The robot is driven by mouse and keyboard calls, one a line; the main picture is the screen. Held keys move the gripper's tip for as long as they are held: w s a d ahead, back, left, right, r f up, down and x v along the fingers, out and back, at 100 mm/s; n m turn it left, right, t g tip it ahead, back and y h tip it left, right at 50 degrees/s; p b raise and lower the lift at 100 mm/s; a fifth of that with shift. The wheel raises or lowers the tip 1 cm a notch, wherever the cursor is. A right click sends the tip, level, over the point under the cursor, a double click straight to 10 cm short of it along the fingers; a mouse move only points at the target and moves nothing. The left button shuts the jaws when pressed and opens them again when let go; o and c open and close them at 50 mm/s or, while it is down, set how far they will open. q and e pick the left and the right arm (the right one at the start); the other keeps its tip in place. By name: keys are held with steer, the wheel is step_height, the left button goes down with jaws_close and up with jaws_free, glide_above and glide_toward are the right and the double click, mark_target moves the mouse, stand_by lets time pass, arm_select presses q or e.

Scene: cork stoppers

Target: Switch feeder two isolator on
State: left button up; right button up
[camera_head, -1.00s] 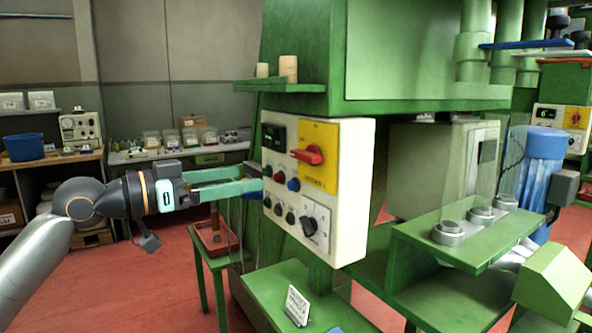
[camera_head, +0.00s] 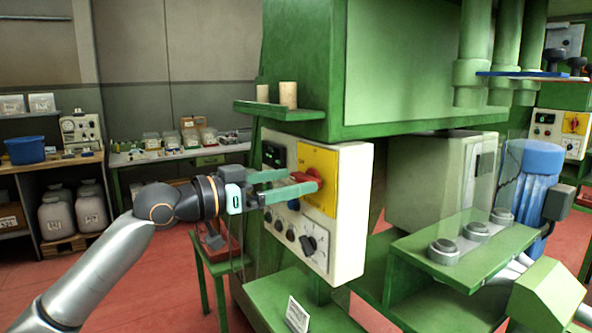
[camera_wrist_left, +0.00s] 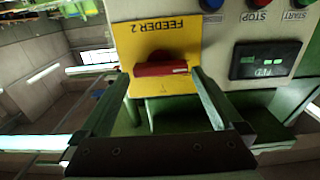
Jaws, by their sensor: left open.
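The feeder two isolator is a yellow plate (camera_head: 326,199) with a red rotary handle (camera_head: 313,174) on the front of a cream control box (camera_head: 349,210). In the left wrist view the plate (camera_wrist_left: 157,35) reads FEEDER 2 upside down, and the red handle (camera_wrist_left: 160,69) lies roughly horizontal across it. My left gripper (camera_head: 305,182) is open, its green fingers reaching to the handle and partly covering it in the head view. In the wrist view the fingers stand either side of the handle's ends; contact cannot be told. My right gripper is out of view.
The box also carries a dark display (camera_wrist_left: 264,60), several push buttons and a black rotary knob (camera_head: 309,245). A green shelf (camera_head: 278,112) with two cork-coloured cylinders projects above the box. A green bench with round grey fittings (camera_head: 443,249) stands to the right.

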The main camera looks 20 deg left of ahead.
arm_select(q)
steer(key=shift+x, duration=0.95)
steer(key=c, duration=1.1)
